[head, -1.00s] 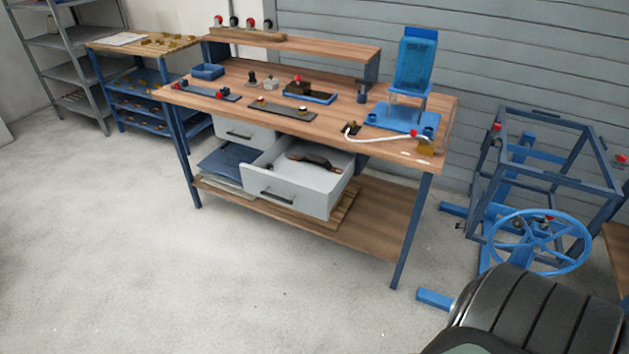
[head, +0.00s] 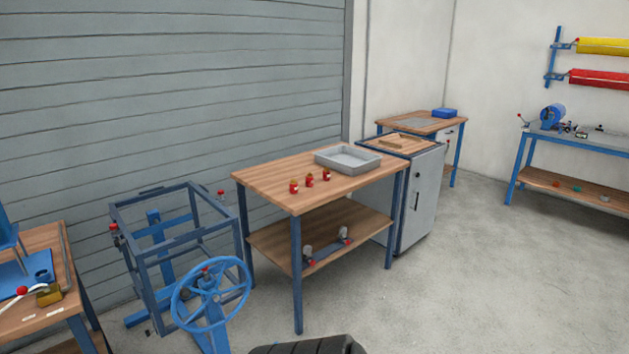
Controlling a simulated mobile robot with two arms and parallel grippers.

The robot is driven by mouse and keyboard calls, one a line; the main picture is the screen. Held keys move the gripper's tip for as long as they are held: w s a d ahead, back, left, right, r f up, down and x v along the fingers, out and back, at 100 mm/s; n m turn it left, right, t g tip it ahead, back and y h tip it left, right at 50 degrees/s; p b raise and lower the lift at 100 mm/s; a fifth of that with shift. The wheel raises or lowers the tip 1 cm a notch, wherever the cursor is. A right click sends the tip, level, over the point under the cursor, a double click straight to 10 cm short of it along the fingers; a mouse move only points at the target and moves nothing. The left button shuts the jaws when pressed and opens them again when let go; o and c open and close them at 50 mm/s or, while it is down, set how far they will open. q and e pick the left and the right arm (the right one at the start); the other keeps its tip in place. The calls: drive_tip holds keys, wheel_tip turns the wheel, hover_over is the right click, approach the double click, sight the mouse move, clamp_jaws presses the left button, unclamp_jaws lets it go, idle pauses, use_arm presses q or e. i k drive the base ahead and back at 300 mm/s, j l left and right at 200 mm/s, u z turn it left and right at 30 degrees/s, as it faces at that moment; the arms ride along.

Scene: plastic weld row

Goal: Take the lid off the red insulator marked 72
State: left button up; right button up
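Several small red things stand in a row on a wooden table (head: 275,178) in the middle of the head view. One is at the left (head: 294,187), one in the middle (head: 310,180) and one at the right (head: 326,175). They look like small red containers with darker or tan parts, but they are too small to read any number or to make out a lid. I cannot tell which is marked 72. Neither of my grippers is in view.
A grey tray (head: 348,160) sits behind the red things. A blue frame with a handwheel (head: 211,291) stands left of the table. A grey cabinet (head: 422,200) stands at its right. The floor at the front right (head: 480,290) is clear.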

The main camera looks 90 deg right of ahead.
sight(309, 180)
drive_tip(key=z, duration=2.75)
drive_tip(key=i+l+u, duration=0.15)
drive_tip(key=i+l, duration=0.3)
drive_tip(key=i, duration=0.15)
